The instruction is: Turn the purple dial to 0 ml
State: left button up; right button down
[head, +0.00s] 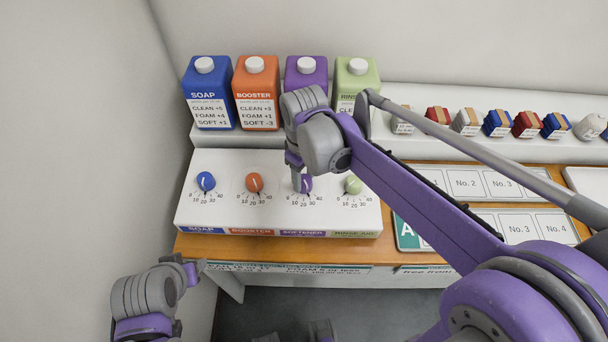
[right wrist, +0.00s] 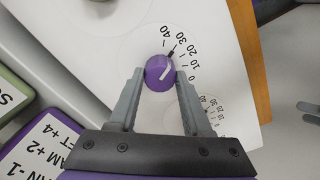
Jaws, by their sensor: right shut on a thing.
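The purple dial (head: 307,185) is on the sloped white panel (head: 228,170), above the SOFTENER label. My right gripper (head: 299,182) is over it and partly hides it in the head view. In the right wrist view the purple dial (right wrist: 158,73) sits between the two fingertips, which are shut on its sides. Its white line slants up and right, roughly toward the 20 to 30 part of the scale; the exact reading is hard to tell. My left gripper (head: 192,270) is at the lower left, away from the panel; its fingers are too unclear to judge.
A blue dial (head: 206,181), an orange dial (head: 254,183) and a green dial (head: 353,185) share the panel. Bottles stand behind it, including the blue SOAP bottle (head: 207,90). Numbered cards (head: 480,184) and small folded items lie to the right.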

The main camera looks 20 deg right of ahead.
dwell(0.3)
jog(key=m, duration=0.7)
jog(key=shift+m, duration=0.3)
jog(key=m, duration=0.3)
jog(key=shift+b, duration=0.3)
jog(key=shift+m, duration=2.1)
jog(key=shift+c, duration=1.7)
grip_release()
